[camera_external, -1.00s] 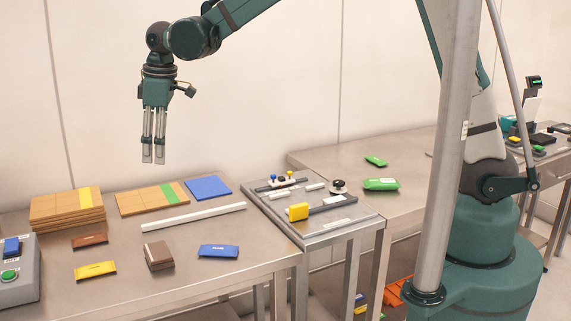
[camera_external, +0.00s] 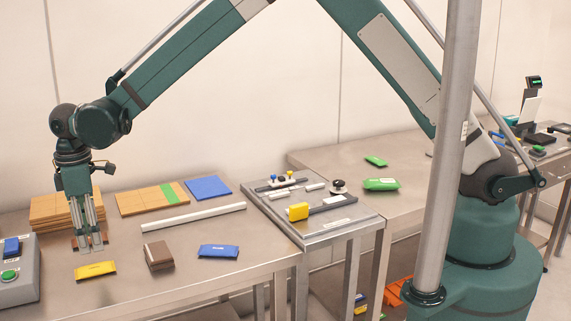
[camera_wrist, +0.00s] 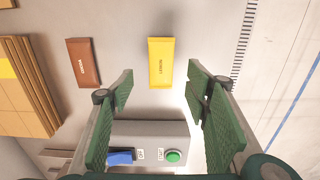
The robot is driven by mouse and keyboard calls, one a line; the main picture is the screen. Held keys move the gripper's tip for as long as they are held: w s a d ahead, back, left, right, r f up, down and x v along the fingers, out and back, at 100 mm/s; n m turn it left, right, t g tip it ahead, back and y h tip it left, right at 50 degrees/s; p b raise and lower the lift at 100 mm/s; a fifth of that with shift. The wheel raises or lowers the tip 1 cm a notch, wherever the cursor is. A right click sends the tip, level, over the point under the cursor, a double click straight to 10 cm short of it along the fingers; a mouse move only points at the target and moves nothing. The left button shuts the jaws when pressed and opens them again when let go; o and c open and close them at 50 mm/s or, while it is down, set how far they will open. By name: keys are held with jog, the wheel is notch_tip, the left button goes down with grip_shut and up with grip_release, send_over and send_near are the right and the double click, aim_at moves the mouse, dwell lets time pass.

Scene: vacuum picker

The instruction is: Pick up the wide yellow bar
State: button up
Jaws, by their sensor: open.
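The wide yellow bar (camera_external: 95,270) lies flat near the front left of the steel table in the external view. In the wrist view the yellow bar (camera_wrist: 160,63) lies ahead of and between my open fingers, with dark lettering on it. My gripper (camera_external: 91,248) points down, open and empty, above the table just behind the yellow bar and over the brown bar's spot. In the wrist view my gripper (camera_wrist: 160,88) shows both green fingers spread apart. It is not touching the yellow bar.
A flat brown bar (camera_wrist: 83,63) lies left of the yellow one in the wrist view. A thicker brown block (camera_external: 158,256) and a blue bar (camera_external: 218,251) lie to the right. A button box (camera_external: 18,275) stands at the left, stacked wooden boards (camera_external: 48,205) behind.

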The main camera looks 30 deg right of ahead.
aim_at(99, 266)
jog(key=shift+s+a+f, duration=0.25)
jog(key=shift+a+f, duration=0.05)
jog(key=shift+f, duration=0.1)
jog(key=shift+f, duration=1.2)
jog(key=shift+f, duration=0.1)
jog(key=shift+w+a+f+b, duration=0.1)
jog(key=shift+f+b, duration=0.1)
jog(key=shift+f, duration=1.1)
jog(key=shift+w+f+b, duration=0.1)
jog(key=shift+f+b, duration=0.05)
jog(key=shift+f, duration=1.1)
jog(key=shift+s, duration=0.1)
jog(key=shift+c, duration=0.5)
jog(key=c, duration=0.9)
